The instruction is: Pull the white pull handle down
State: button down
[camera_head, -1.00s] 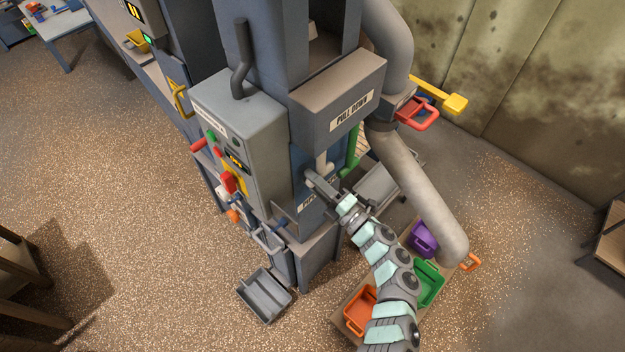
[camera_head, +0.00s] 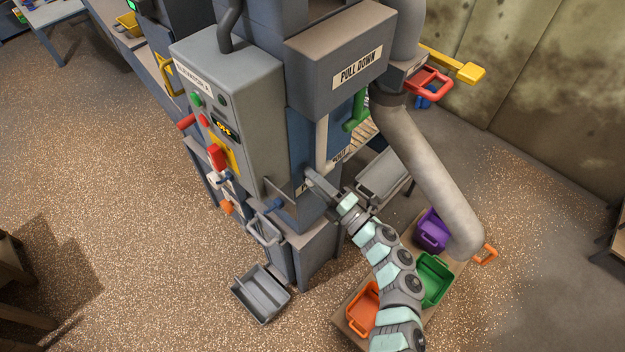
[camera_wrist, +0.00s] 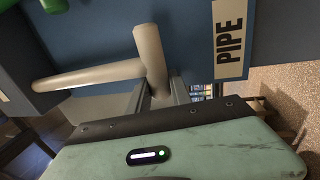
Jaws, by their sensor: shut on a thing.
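The white pull handle (camera_head: 322,143) hangs as a pale rod below the grey box (camera_head: 340,68) labelled PULL DOWN. In the wrist view the handle (camera_wrist: 152,60) is a T shape, with a long rod joining a short crossbar. My gripper (camera_head: 311,176) is at the handle's lower end, in front of the blue panel. In the wrist view my gripper (camera_wrist: 163,92) is shut on one end of the crossbar. The fingers partly hide that end, and in the head view the crossbar is mostly hidden.
A control box (camera_head: 225,110) with buttons and levers stands left of the handle. A green handle (camera_head: 357,112) and a thick grey pipe (camera_head: 425,170) are close on the right. Purple (camera_head: 432,232), green (camera_head: 434,278) and orange (camera_head: 362,308) bins stand below my arm.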

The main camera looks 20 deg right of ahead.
jog(key=shift+f, duration=0.4)
jog(key=c, duration=1.6)
grip_release()
jog(key=o, duration=0.4)
jog(key=shift+r, duration=0.1)
jog(key=shift+o, duration=0.2)
jog(key=b+v, duration=0.1)
jog(key=v, duration=0.9)
jog(key=shift+s, duration=0.4)
jog(key=shift+d, duration=0.15)
